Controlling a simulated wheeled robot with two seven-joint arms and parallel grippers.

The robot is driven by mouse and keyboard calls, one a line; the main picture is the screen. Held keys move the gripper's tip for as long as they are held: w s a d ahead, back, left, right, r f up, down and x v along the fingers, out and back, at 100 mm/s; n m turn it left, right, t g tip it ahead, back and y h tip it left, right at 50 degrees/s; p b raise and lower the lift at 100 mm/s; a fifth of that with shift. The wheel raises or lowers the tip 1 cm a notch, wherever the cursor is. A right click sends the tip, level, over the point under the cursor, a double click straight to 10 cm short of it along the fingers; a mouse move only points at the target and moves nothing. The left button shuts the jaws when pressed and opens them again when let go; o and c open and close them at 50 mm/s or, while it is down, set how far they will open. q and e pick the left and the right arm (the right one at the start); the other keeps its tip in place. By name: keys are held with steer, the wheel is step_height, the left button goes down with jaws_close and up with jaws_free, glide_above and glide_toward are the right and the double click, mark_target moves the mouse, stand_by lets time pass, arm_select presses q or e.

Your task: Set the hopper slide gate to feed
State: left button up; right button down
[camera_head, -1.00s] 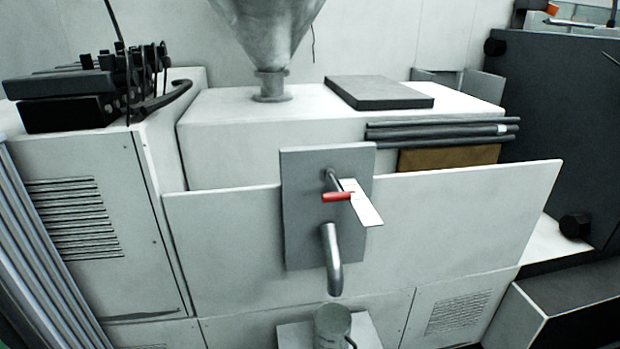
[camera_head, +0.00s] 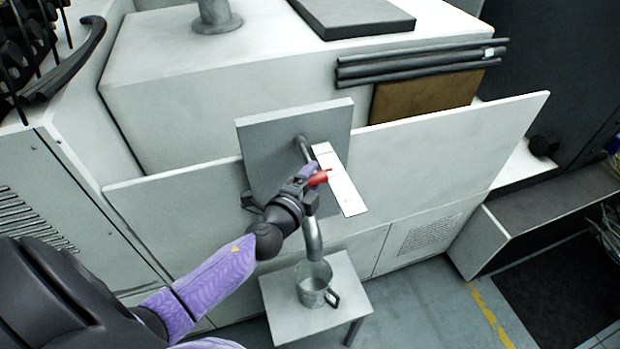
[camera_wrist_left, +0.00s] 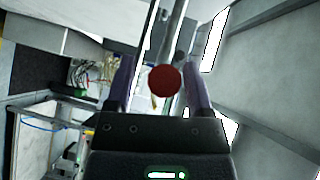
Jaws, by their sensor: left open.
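The slide gate's grey plate (camera_head: 262,135) is on the front of the white machine. A metal rod comes out of it, with a red handle (camera_head: 319,178) and a white label strip (camera_head: 341,182). A curved metal spout (camera_head: 313,240) hangs below. My left gripper (camera_head: 306,174) is open at the red handle and partly covers it. In the left wrist view the handle's round red end (camera_wrist_left: 165,80) appears between the two fingers. I cannot tell whether they touch it. The hopper shows only its lower neck (camera_head: 216,14). My right gripper is not in view.
A wide white panel (camera_head: 440,160) runs behind the plate. Grey rods (camera_head: 420,62) lie along the machine's upper right. Floor is open right of the small table.

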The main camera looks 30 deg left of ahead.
arm_select(q)
jaws_close()
stand_by(1.4)
